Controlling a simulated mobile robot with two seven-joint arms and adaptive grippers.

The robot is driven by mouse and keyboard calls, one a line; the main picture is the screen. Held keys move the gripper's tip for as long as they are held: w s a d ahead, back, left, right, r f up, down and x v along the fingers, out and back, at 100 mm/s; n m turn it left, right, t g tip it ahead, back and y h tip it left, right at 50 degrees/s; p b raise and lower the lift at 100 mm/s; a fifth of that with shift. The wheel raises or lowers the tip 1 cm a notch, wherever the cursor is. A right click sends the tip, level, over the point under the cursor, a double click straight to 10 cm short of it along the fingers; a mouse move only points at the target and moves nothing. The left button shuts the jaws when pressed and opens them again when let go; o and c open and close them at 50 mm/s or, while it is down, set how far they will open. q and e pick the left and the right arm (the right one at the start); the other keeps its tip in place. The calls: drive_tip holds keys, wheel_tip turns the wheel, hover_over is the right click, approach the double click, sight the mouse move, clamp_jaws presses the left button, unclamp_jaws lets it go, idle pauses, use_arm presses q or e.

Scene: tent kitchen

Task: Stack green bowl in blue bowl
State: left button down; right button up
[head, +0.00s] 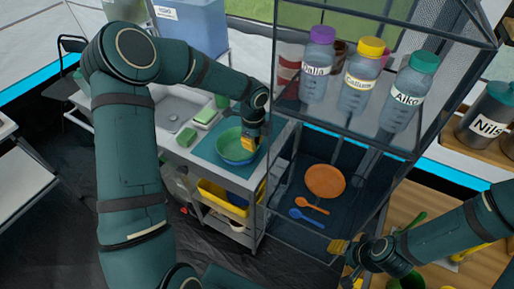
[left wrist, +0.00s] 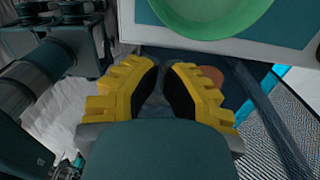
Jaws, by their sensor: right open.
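The green bowl (head: 232,143) is on the teal mat on the counter in the head view. A blue band, the blue bowl (head: 238,161), shows along its lower front edge, so the green bowl appears to sit in it. How deeply it sits is hidden. The green bowl also shows at the top of the left wrist view (left wrist: 215,12). My left gripper (head: 247,142) is at the bowls' right side. In the left wrist view its fingers (left wrist: 165,68) have a narrow empty gap between them, apart from the bowl. My right gripper (head: 342,264) is open and empty at lower right.
A sink and green sponges (head: 204,116) are left of the teal mat (head: 203,157). A wire shelf with labelled bottles (head: 360,76) stands close on the right. Below it are an orange plate (head: 325,181) and spoons. A yellow bin (head: 218,198) is under the counter.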

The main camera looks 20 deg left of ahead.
use_arm(q)
wheel_tip(320, 180, down, 9)
drive_tip(key=shift+s+f, duration=0.15)
idle(0.4)
drive_tip(key=shift+a, duration=1.15)
